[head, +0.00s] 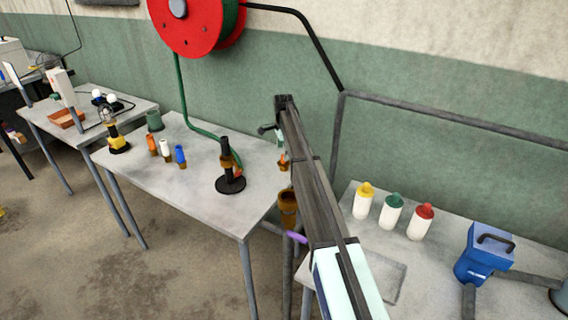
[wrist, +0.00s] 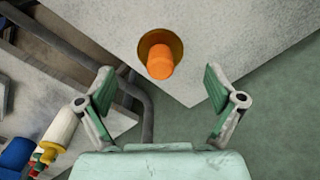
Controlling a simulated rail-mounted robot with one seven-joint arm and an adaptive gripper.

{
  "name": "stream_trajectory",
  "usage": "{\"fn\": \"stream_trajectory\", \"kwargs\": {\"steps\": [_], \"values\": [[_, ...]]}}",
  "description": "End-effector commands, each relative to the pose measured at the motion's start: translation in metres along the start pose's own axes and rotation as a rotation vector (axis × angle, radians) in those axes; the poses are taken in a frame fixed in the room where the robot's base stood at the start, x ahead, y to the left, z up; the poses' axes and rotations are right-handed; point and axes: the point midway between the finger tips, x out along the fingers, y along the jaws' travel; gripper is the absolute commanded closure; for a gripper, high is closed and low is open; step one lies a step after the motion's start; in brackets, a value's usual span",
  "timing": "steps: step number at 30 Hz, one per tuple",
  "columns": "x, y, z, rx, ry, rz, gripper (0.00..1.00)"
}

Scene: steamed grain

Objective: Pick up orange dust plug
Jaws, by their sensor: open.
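The orange dust plug (wrist: 160,62) sits in a round brown cup-like holder (wrist: 176,44) near a corner of the grey table in the wrist view. In the head view, a small orange piece (head: 283,161) that looks like the plug shows beside my arm, at the table's far right corner. My gripper (wrist: 159,84) is open and empty. Its two green-padded fingers are spread left and right of the plug in the picture, and the plug lies between and a little beyond the tips. My arm hides much of this area in the head view.
A black stand (head: 229,170) and several small coloured plugs (head: 166,150) share the table (head: 190,186). A green hose (head: 183,100) runs down from a red reel (head: 197,22). The right-hand table holds capped bottles (head: 391,212) and a blue device (head: 484,254).

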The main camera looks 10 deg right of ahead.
Motion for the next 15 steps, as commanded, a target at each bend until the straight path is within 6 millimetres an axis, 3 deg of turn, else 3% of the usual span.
{"fn": "stream_trajectory", "kwargs": {"steps": [5, 15], "values": [[0.008, 0.0, -0.001, 0.0, 0.0, 0.001, 0.07], [0.049, 0.0, -0.003, 0.0, 0.0, 0.001, 0.07]]}}
